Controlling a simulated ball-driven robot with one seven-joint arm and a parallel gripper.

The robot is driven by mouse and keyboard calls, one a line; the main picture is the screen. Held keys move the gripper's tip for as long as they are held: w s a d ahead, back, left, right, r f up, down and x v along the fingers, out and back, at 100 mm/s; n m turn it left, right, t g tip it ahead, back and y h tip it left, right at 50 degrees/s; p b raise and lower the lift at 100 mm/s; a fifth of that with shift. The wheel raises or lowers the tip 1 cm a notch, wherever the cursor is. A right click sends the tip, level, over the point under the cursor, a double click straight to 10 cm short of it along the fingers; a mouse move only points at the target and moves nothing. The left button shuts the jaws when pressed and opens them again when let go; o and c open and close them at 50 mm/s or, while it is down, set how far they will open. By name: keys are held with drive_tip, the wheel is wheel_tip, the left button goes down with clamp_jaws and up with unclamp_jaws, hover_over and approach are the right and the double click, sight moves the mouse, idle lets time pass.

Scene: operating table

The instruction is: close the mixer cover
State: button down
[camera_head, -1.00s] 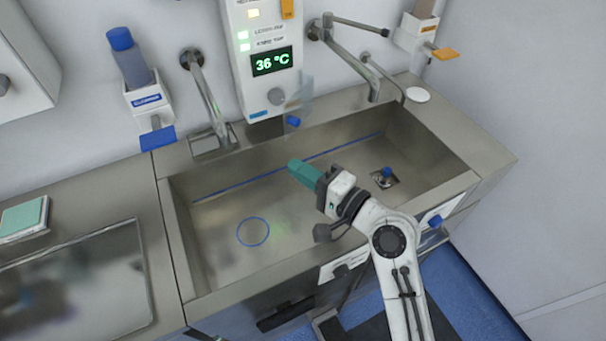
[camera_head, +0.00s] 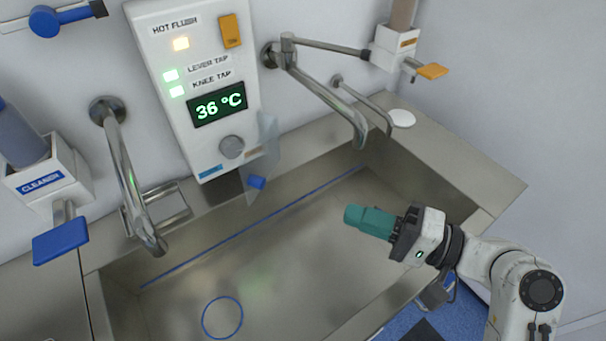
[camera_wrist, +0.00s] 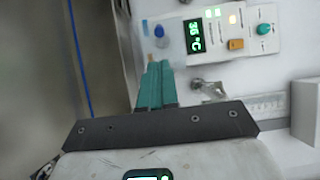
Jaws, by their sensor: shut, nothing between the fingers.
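The mixer cover (camera_head: 266,142) is a clear flap at the right side of the white control panel (camera_head: 172,100). It stands swung out from the panel, with a blue tab (camera_head: 256,182) at its lower edge. The round grey mixer knob (camera_head: 231,147) is uncovered beside it. My gripper (camera_head: 350,215), with teal fingers, is shut and empty over the sink, right of and below the cover and apart from it. In the wrist view the teal fingertips (camera_wrist: 157,66) point toward the blue tab (camera_wrist: 159,31); the clear flap is hard to make out there.
A steel sink (camera_head: 300,250) lies under my gripper. A left spout (camera_head: 130,190) and a right lever tap (camera_head: 325,90) stick out from the wall on either side of the panel. A cleanser dispenser (camera_head: 45,180) hangs at far left. The space between gripper and cover looks clear.

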drive_tip(key=p, duration=0.3)
approach(247, 181)
drive_tip(key=w+a, duration=0.2)
drive_tip(key=a, duration=0.1)
drive_tip(key=shift+w+a+f, duration=0.2)
drive_tip(key=shift+w+a, duration=0.05)
drive_tip(key=shift+w, duration=0.1)
drive_tip(key=a+m+t+p, duration=0.1)
drive_tip(key=a+m+t+h+p, duration=0.1)
drive_tip(key=p, duration=0.1)
drive_tip(key=shift+s+a+r+t, duration=0.2)
drive_tip(key=shift+s+r+t, duration=0.1)
drive_tip(key=shift+s, duration=0.1)
drive_tip(key=a+t+h+p, duration=0.1)
drive_tip(key=a+p, duration=0.1)
drive_tip(key=a, duration=0.4)
drive_tip(key=shift+w+f+m+p, duration=0.2)
drive_tip(key=shift+w+m+p, duration=0.1)
drive_tip(key=shift+m, duration=0.1)
drive_tip(key=shift+s+a, duration=0.1)
drive_tip(key=shift+a, duration=0.1)
